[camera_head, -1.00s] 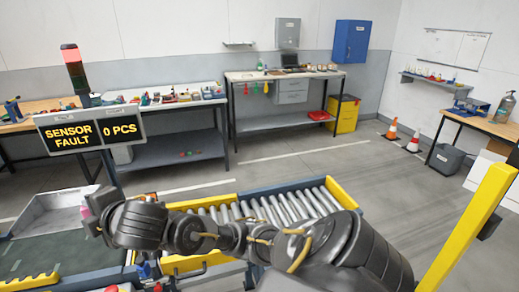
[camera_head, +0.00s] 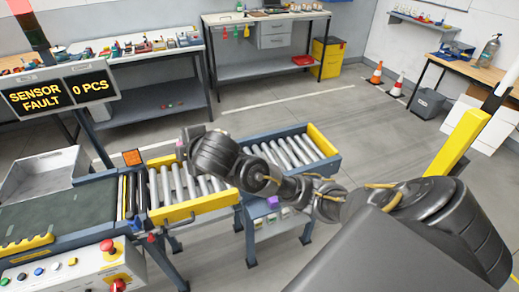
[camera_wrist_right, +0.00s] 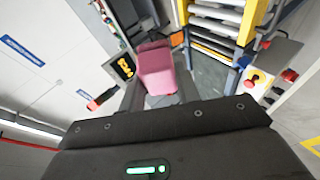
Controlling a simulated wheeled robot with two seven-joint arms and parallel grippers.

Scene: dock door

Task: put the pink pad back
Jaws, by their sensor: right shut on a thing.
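The pink pad (camera_wrist_right: 156,68) juts out ahead of the dark gripper body in the right wrist view. In the head view only a small pink bit of it (camera_head: 180,146) shows past the wrist. My right gripper (camera_head: 187,142) is shut on the pad and appears over the roller conveyor (camera_head: 170,186). The wrist hides most of the fingers and the pad in the head view. My left gripper is not in view.
A purple block (camera_head: 273,201) sits at a grey unit beside the conveyor. An orange reflector-like piece (camera_head: 132,157) stands at the conveyor's far edge. A grey tray (camera_head: 45,172), a control box with buttons (camera_head: 75,270), a sign (camera_head: 60,95) and a yellow post (camera_head: 456,142) stand around.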

